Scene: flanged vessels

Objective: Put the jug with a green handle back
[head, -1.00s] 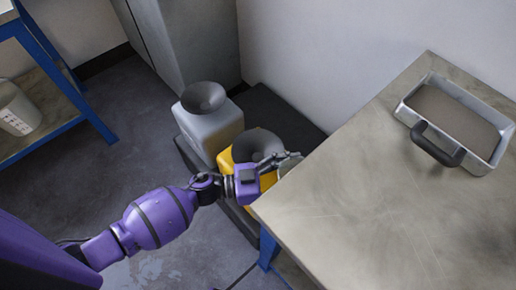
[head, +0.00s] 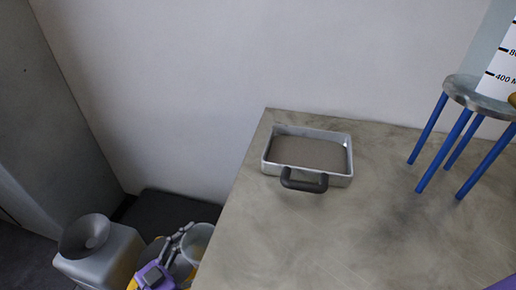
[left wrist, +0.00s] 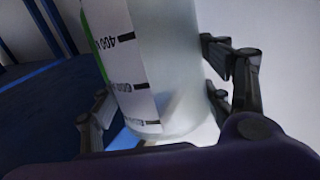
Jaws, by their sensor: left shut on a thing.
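My left gripper (head: 180,243) is at the lower left of the head view, beside the table's left edge. It is shut on a translucent, pale jug (head: 199,238), whose round open top shows there. In the left wrist view the jug (left wrist: 165,70) fills the space between the fingers. It has a white scale with black marks and a green strip (left wrist: 98,45) along its left side. The handle's full shape and the jug's lower part in the head view are hidden.
A metal tray (head: 311,155) with a dark handle stands on the table (head: 330,235). A round stool (head: 466,93) with blue legs bears another marked vessel (head: 506,72), cut off at the right. A grey canister with a funnel (head: 98,255) and a yellow one (head: 150,253) stand below left.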

